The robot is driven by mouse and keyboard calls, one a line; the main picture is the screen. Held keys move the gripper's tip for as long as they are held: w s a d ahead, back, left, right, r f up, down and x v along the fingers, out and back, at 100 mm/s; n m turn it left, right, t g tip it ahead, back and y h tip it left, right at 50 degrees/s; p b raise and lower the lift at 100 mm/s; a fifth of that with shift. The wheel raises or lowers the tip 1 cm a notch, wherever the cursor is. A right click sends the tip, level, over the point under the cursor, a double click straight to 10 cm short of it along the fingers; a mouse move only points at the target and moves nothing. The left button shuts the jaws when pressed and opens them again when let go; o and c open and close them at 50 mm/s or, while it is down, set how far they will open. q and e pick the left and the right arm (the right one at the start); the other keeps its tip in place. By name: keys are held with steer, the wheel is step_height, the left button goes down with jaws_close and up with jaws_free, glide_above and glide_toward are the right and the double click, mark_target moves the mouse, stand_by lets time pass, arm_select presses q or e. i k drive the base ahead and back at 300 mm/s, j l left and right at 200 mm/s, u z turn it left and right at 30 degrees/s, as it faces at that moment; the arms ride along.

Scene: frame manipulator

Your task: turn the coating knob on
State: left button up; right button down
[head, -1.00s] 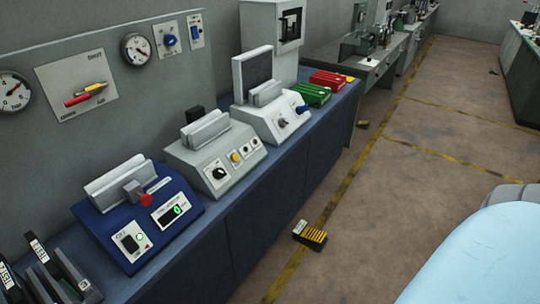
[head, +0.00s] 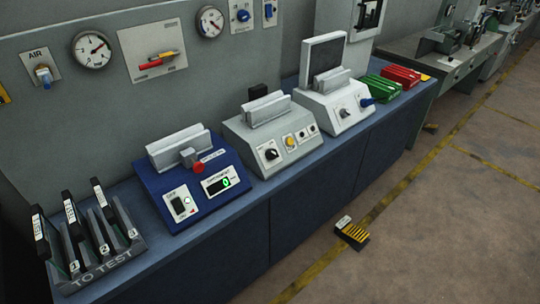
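No label reading "coating" is legible, so I cannot tell which knob is that one. A grey machine (head: 266,140) on the blue bench has a black knob (head: 271,154) and a yellow button (head: 290,141) on its front. On the wall panel are a blue AIR knob (head: 44,76) and another blue knob (head: 242,15). Neither of my grippers is in view.
A blue machine (head: 158,196) with a red button and a "TO TEST" rack (head: 110,262) stand on the bench (head: 240,235) to the left. Green (head: 381,89) and red (head: 402,75) trays are at its far end.

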mark_target(271, 154)
steer(key=i+l+u, duration=0.65)
steer(key=i+j, duration=0.05)
steer(key=i, duration=0.05)
